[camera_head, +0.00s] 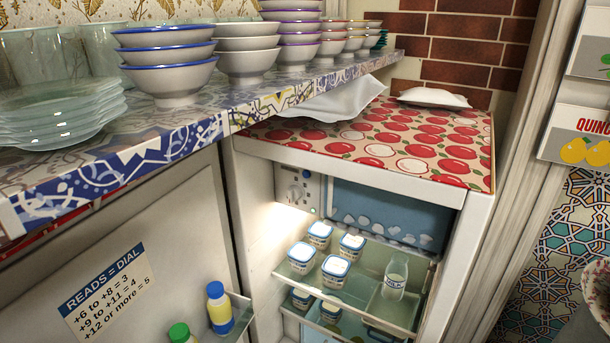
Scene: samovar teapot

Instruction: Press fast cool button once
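An open fridge (253,248) stands in the middle of the head view. Its control panel (283,181) is on the inner left wall, near the top. A round dial (294,194) sits on that panel. A small bluish round spot (306,173) shows above the dial, and a small greenish one (313,211) shows below it. I cannot tell which of these, if either, is the fast cool button. Neither of my grippers is in view.
The fridge shelf (283,270) holds several white tubs (335,268) and a glass bottle (395,280). The open door (178,225) at left bears a dial label (105,293) and bottles (218,308). A counter (115,160) with stacked bowls (168,62) overhangs it.

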